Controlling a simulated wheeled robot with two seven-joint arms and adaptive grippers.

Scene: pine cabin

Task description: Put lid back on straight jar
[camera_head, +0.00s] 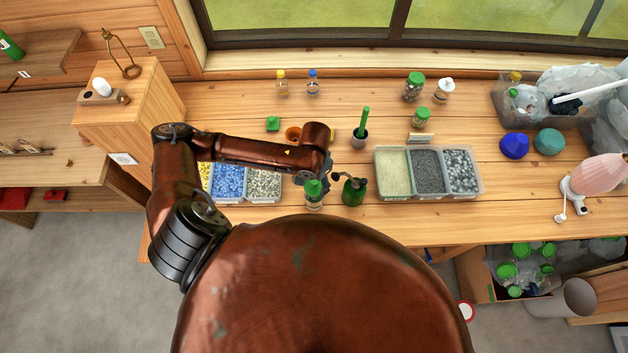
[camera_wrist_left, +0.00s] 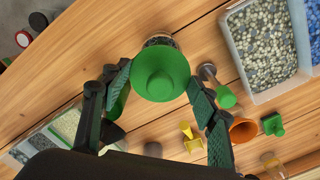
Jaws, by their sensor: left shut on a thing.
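A green lid (camera_head: 313,187) with a raised knob is between the fingers of my left gripper (camera_head: 316,180), which is shut on it. In the left wrist view the lid (camera_wrist_left: 160,72) shows from above, with the gripper fingers (camera_wrist_left: 160,100) on either side. A clear straight jar (camera_head: 314,203) stands on the bench beneath the lid. Its rim and dark contents peek out past the lid in the wrist view (camera_wrist_left: 161,40). I cannot tell whether the lid touches the jar's rim. My right gripper is not in view.
Trays of pebbles lie left (camera_head: 265,185) and right (camera_head: 463,171). An orange funnel (camera_wrist_left: 242,130) and a green block (camera_head: 272,124) are nearby. Several lidded jars stand further back. The bench between them is partly clear.

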